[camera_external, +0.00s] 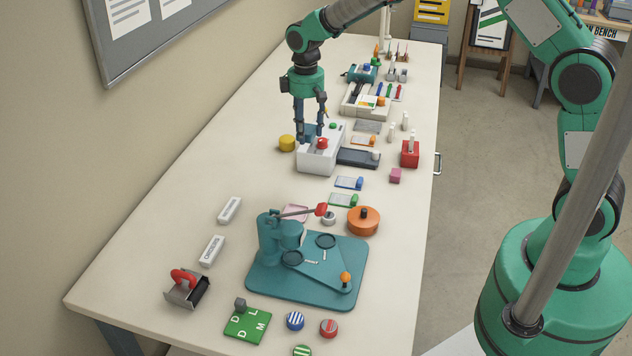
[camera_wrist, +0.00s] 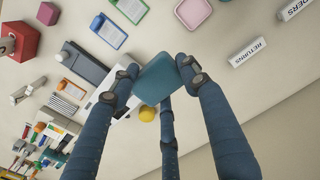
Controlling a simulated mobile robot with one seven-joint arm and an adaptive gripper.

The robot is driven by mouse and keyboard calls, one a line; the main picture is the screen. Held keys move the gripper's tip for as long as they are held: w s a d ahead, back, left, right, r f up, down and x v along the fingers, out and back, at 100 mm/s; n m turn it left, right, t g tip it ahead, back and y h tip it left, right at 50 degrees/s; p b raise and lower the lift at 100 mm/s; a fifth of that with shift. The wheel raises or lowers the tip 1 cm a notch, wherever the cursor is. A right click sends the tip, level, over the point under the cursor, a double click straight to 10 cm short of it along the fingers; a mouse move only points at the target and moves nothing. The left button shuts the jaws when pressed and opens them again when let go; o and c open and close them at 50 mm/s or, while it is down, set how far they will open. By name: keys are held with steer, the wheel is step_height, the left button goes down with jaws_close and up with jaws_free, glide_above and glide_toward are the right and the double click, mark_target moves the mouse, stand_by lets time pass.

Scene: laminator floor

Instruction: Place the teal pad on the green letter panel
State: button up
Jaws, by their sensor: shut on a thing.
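The teal pad (camera_wrist: 157,78) is held between the fingertips of my gripper (camera_wrist: 157,75) in the wrist view. It is a flat, rounded square seen face-on. In the external view my gripper (camera_external: 309,132) points down over the back of the table, close to the white box; the pad is hard to tell from the dark fingers there. The green letter panel (camera_external: 247,327) lies at the near end of the table, with white letters on it and a small grey block at its back corner. My gripper is far behind the panel, which is not seen in the wrist view.
A teal press on a base plate (camera_external: 350,255) with a raised red-tipped lever stands between my gripper and the panel. An orange round pot (camera_external: 363,221) is beside it. A red-handled tool (camera_external: 187,287) and several round badges flank the panel. The left table strip is mostly clear.

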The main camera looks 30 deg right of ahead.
step_height(320, 180, up, 8)
steer(key=shift+r, duration=0.1)
steer(key=s+a+b, duration=0.1)
steer(key=s+a, duration=0.5)
steer(key=s, duration=0.4)
steer(key=s+a+b, duration=0.1)
steer(key=s+a, duration=0.6)
steer(key=s, duration=0.4)
steer(key=s+a+b, duration=0.1)
steer(key=s+a, duration=0.5)
steer(key=s, duration=0.4)
steer(key=s+a+b, duration=0.1)
steer(key=s+a, duration=0.1)
steer(key=s, duration=1.4)
steer(key=shift+n, duration=0.4)
step_height(320, 180, down, 22)
steer(key=shift+w+f, duration=0.1)
steer(key=shift+w, duration=0.05)
steer(key=b, duration=0.2)
glide_above(259, 327)
steer(key=shift+f, duration=0.75)
